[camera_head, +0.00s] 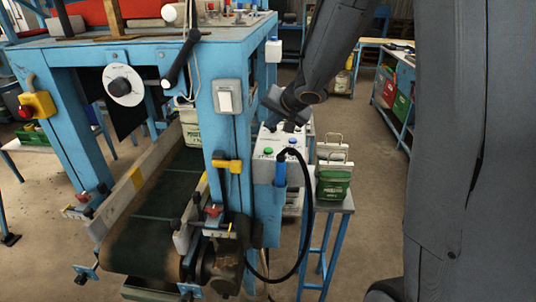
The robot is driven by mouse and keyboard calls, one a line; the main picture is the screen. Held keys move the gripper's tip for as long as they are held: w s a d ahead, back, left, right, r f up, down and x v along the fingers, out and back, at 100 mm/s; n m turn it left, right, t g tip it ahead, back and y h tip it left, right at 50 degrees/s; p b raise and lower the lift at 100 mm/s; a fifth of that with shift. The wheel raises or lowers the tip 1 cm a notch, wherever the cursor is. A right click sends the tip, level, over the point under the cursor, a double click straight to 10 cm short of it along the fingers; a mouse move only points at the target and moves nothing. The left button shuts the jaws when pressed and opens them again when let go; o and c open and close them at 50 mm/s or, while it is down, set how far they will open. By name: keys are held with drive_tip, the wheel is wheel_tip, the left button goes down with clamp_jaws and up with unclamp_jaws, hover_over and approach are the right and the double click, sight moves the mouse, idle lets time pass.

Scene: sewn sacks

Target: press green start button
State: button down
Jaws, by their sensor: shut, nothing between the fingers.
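A pale control box (283,165) is fixed to the right side of the blue machine frame. A green button (268,151) sits on its top face near the front left. A blue button (292,141) is to its right. My gripper (277,124) is shut and empty, above the back of the box and up from the green button in the picture. It looks apart from the green button. My dark wrist partly covers the back of the box, so contact there cannot be told.
A black cable (307,220) loops from the box down to the motor. A conveyor belt (155,225) runs at the left. Green-and-white sacks (333,180) stand on a small blue stand at the right. A red stop button (26,111) is at far left.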

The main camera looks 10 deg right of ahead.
sight(270, 151)
drive_tip(key=shift+f+b, duration=1.9)
drive_tip(key=shift+b, duration=0.4)
drive_tip(key=shift+f+b, duration=0.85)
drive_tip(key=shift+f, duration=0.3)
drive_tip(key=shift+f, duration=0.4)
